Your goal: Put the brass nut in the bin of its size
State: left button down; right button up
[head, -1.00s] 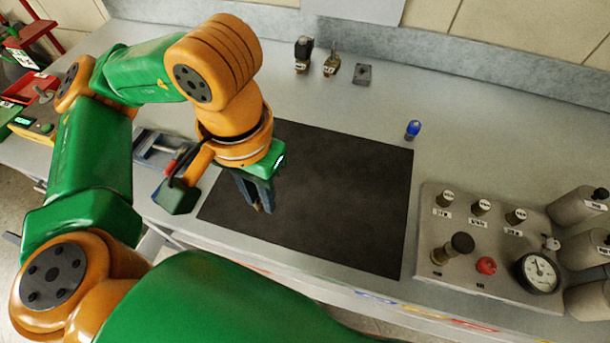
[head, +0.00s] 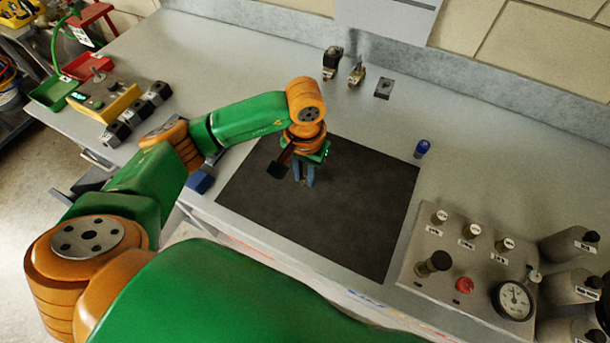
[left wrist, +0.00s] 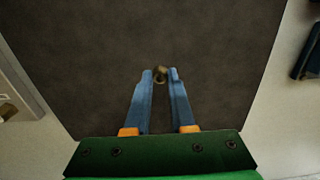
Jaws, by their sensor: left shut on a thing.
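My left gripper (head: 304,180) hangs over the dark mat (head: 350,220), fingers pointing down. The nut is too small to make out clearly in the head view. My right gripper is not in view.
A yellow-and-grey box (head: 105,103), a red tray (head: 85,66) and a green tray (head: 54,92) are at the far left. A blue-capped piece (head: 422,148) stands right of the mat. A gauge panel (head: 465,265) and grey cylinders (head: 570,245) are at right.

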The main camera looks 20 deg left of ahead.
pick_arm(q)
notch_tip(320, 180, down, 2)
jog(key=shift+a+f, duration=0.1)
jog(key=shift+f, duration=0.15)
jog(key=shift+f, duration=0.2)
jog(key=c, duration=0.8)
grip_release()
jog(key=shift+o, duration=0.2)
